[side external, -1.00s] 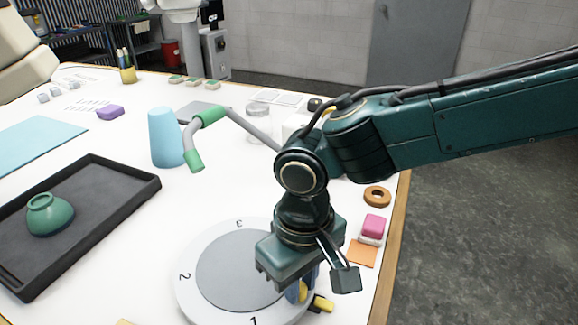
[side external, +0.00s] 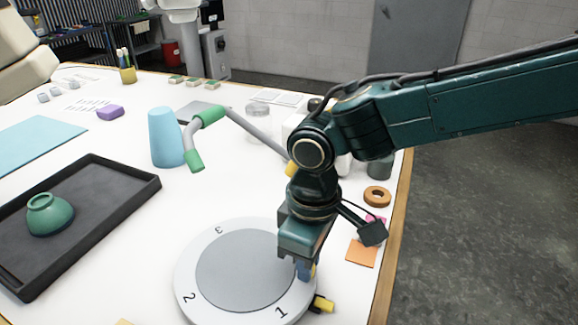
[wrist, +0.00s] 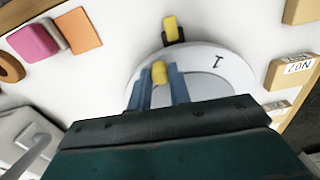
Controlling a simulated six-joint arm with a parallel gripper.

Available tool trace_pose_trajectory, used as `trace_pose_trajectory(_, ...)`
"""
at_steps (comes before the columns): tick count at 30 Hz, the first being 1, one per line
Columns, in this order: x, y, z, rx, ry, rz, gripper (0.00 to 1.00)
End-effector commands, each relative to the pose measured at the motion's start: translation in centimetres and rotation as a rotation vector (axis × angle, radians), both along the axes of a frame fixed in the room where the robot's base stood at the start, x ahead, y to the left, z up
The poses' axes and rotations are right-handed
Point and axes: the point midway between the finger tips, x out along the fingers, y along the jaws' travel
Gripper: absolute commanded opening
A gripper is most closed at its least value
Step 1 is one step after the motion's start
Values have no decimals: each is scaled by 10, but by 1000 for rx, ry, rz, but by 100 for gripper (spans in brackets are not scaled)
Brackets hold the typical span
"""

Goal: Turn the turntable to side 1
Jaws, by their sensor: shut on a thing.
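The turntable (side external: 240,270) is a white disc with a grey centre and the numbers 1, 2 and 3 on its rim. In the side view, 1 is at the front, left of the yellow and black pointer (side external: 322,304); 2 is at the left and 3 at the back. My gripper (side external: 306,272) points down at the disc's right edge. There, the pointer (wrist: 173,30) is beyond the knob and the 1 is to the right.
A black tray (side external: 110,215) with a green bowl (side external: 50,214) lies to the left. A cyan cone (side external: 166,140) and a bent grey and green pipe (side external: 245,128) stand behind. An orange square (side external: 362,253) and brown ring (side external: 377,196) lie near the right table edge.

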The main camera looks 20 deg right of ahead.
Motion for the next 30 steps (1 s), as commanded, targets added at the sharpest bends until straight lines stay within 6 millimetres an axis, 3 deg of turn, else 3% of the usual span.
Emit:
trace_pose_trajectory(5, 0, 0, 0, 1, -1, -1, 0)
trace_pose_trajectory(6, 0, 0, 0, 1, -1, -1, 23)
trace_pose_trajectory(9, 0, 0, 0, 1, -1, -1, 41)
trace_pose_trajectory(30, -7, 5, 0, 0, 0, -84, 41)
